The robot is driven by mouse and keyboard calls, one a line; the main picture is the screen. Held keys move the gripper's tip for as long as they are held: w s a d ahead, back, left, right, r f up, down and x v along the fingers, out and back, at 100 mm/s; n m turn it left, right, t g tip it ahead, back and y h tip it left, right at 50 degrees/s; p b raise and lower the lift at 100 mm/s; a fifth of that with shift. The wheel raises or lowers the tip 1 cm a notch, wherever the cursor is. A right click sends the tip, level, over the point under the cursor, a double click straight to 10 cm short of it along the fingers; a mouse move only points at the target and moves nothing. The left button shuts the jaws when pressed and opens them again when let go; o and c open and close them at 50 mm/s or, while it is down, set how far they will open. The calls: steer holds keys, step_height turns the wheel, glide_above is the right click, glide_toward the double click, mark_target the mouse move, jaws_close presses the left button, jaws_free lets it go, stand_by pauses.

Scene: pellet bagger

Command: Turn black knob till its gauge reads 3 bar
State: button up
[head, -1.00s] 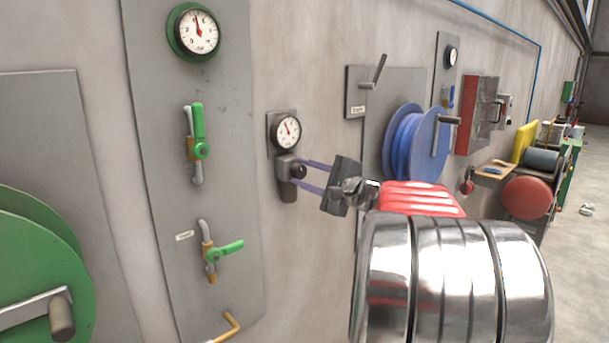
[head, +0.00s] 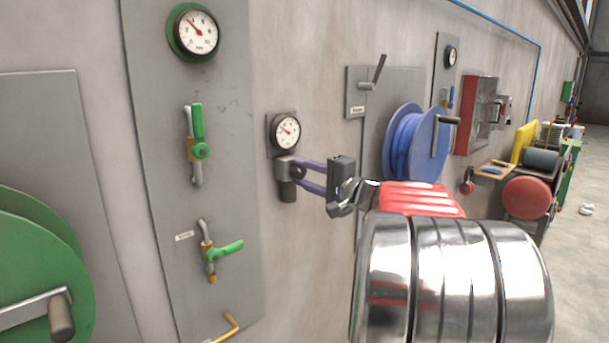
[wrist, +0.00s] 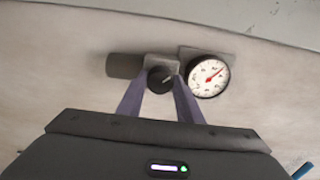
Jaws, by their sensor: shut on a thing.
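The black knob (wrist: 160,80) with a pale pointer line sits on a grey regulator body on the wall. My gripper (wrist: 161,88) has its two purple fingers on either side of it, shut on it. In the head view the gripper (head: 299,172) reaches the knob from the right, and the fingers partly hide it. The knob's small white gauge (head: 286,132) is just above it, its red needle pointing to the upper left. It also shows in the wrist view (wrist: 208,77), turned on its side. Its numbers are too small to read surely.
A grey panel (head: 232,92) to the left carries a larger green-rimmed gauge (head: 194,32) and green-handled valves (head: 199,130). A blue hose reel (head: 408,140) and a wall lever (head: 376,72) are to the right, close behind my arm.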

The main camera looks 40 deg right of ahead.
steer(key=shift+a+f, duration=0.15)
steer(key=shift+f, duration=0.15)
steer(key=o, duration=0.7)
steer(key=shift+c, duration=0.2)
steer(key=o, duration=0.4)
steer(key=shift+r, duration=0.15)
steer(key=shift+s+d, duration=0.15)
steer(key=shift+s, duration=3.3)
steer(key=shift+s+d, duration=0.1)
steer(key=shift+s, duration=3.35)
